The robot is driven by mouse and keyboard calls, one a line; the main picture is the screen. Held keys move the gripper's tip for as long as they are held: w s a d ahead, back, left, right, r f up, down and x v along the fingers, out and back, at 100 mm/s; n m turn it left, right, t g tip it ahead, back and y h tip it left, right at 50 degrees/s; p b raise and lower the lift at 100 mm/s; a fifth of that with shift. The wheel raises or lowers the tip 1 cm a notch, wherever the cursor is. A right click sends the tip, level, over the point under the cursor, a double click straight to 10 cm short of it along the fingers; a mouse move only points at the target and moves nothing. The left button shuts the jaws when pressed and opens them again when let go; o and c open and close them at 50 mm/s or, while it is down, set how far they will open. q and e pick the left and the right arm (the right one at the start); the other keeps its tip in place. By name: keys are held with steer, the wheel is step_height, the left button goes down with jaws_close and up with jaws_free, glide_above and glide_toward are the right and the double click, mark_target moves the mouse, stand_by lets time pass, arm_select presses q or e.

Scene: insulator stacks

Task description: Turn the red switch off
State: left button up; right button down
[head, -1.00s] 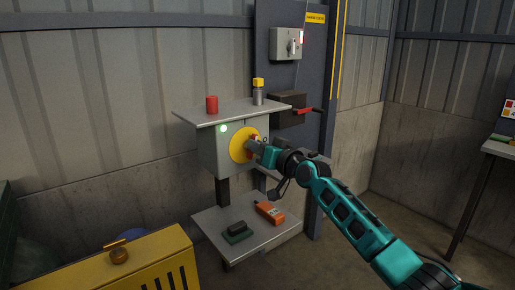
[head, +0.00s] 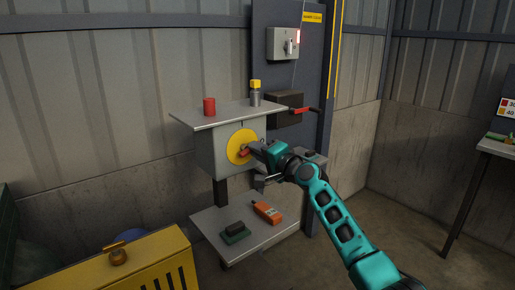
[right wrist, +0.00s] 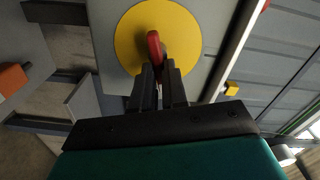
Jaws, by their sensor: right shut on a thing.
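The red switch (head: 244,153) is a red handle on a round yellow plate (head: 236,142), on the front of a grey box (head: 207,152). In the right wrist view the red handle (right wrist: 153,45) stands out from the yellow plate (right wrist: 185,32). My right gripper (head: 253,151) is at the plate, shut on the red handle; its fingers (right wrist: 158,82) hide part of it. No green light shows on the box. My left gripper is not in view.
A red cylinder (head: 209,107) and a yellow-capped bottle (head: 255,93) stand on the shelf above the box. An orange device (head: 267,212) lies on the lower shelf. A dark box with a red lever (head: 305,109) is behind right. A yellow case (head: 150,262) is at front left.

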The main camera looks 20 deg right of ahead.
steer(key=shift+f+m, duration=0.2)
steer(key=shift+m, duration=1.5)
steer(key=c, duration=1.2)
jaws_free()
steer(key=shift+o, duration=0.2)
steer(key=v, duration=1.3)
